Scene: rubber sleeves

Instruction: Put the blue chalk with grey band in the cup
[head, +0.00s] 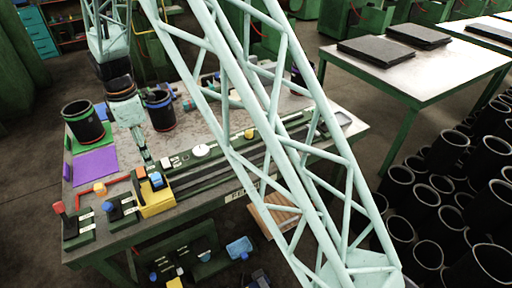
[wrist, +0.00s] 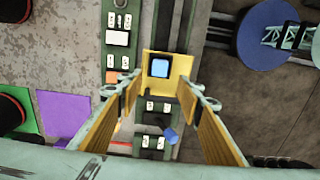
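My gripper (head: 150,165) is over the front left part of the workbench. In the wrist view its fingers (wrist: 172,112) are wide apart with nothing held between them. Below them is a yellow block (wrist: 181,66) with a blue square piece (wrist: 160,67) in it; the block also shows in the head view (head: 158,205). I cannot make out a grey band on any blue piece.
A purple mat (head: 95,162) lies in front of the red-rimmed cup. Switch blocks (head: 122,208) line the bench's front left. A pale lattice beam crosses the head view and hides part of the bench. A second table (head: 420,75) stands right.

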